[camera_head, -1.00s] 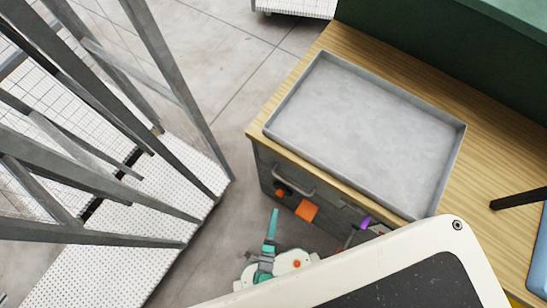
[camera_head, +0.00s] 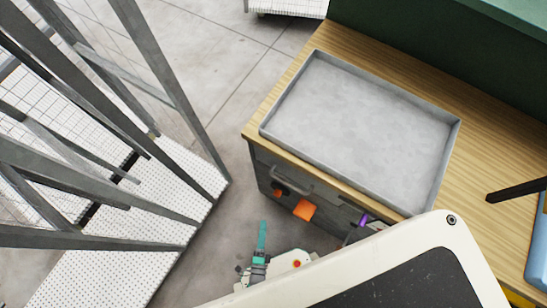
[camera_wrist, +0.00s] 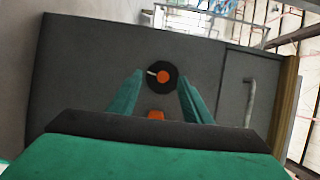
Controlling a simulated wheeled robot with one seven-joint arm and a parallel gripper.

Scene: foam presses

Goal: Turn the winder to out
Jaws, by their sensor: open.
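The winder appears to be a round black dial (camera_wrist: 169,84) with an orange centre and a short pale pointer, on the grey cabinet front. In the wrist view the pointer lies toward the left, slightly up. The dial also shows small in the head view (camera_head: 280,189), below a drawer handle. My gripper (camera_wrist: 160,76) is open, its two teal fingers either side of the dial in the picture. I cannot tell how far the tips are from it. In the head view my gripper (camera_head: 262,226) is below and left of the dial, apart from it. Any markings are unreadable.
An orange block (camera_head: 304,209) sticks out beside the dial; part of it shows between my fingers. A drawer handle (camera_wrist: 249,101) is to the right. A purple piece (camera_head: 363,219) is farther along.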

